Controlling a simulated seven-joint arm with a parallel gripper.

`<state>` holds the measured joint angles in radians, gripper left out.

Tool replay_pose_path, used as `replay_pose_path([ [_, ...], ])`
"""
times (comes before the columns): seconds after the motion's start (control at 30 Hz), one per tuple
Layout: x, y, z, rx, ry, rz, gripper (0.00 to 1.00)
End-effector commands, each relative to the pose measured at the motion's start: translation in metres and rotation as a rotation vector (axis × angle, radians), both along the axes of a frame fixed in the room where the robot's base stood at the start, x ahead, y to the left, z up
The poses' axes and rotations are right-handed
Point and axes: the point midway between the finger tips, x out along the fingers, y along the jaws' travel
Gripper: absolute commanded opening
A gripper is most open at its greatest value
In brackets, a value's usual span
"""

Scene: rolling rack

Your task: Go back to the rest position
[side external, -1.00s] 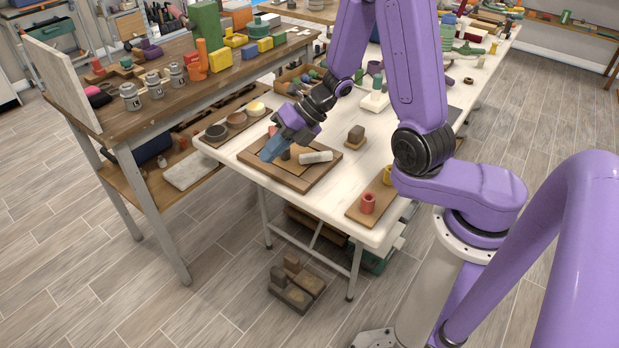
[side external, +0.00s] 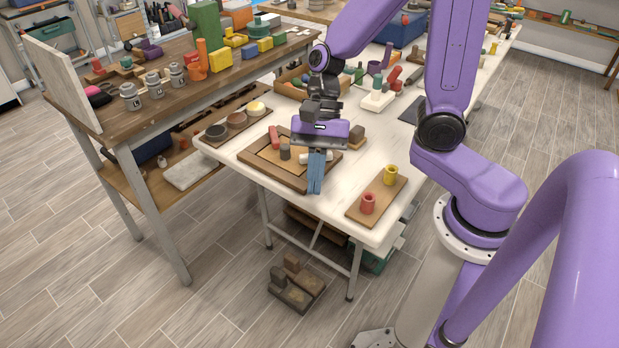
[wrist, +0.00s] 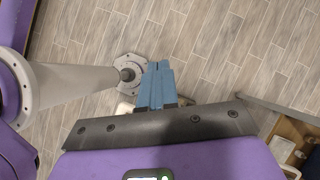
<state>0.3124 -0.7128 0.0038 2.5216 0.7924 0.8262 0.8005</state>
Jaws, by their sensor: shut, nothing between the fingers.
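My gripper (side external: 315,190) has blue fingers that are shut with nothing between them. In the side view it hangs pointing down in front of the right part of a wooden tray (side external: 258,170) on the white table. The shut fingers also show in the wrist view (wrist: 157,68), with floor tiles behind them. The tray holds a red piece (side external: 274,137), a dark grey cylinder (side external: 285,152) and a pale piece partly hidden behind my gripper.
A board with a red cup (side external: 368,203) and a yellow cup (side external: 390,175) lies to the right on the white table (side external: 335,205). A board with bowls (side external: 216,132) is at the left. A brown block (side external: 356,134) and a white block stand behind. A crowded wooden bench (side external: 110,120) stands left.

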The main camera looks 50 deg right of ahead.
Motion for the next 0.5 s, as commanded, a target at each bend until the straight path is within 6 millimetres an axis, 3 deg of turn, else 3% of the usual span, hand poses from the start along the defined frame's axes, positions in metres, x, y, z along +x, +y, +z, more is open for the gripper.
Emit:
replay_pose_path([
  [0.5, -0.072, -0.046, 0.014, -0.019, -0.399, 1.111, 0.0],
])
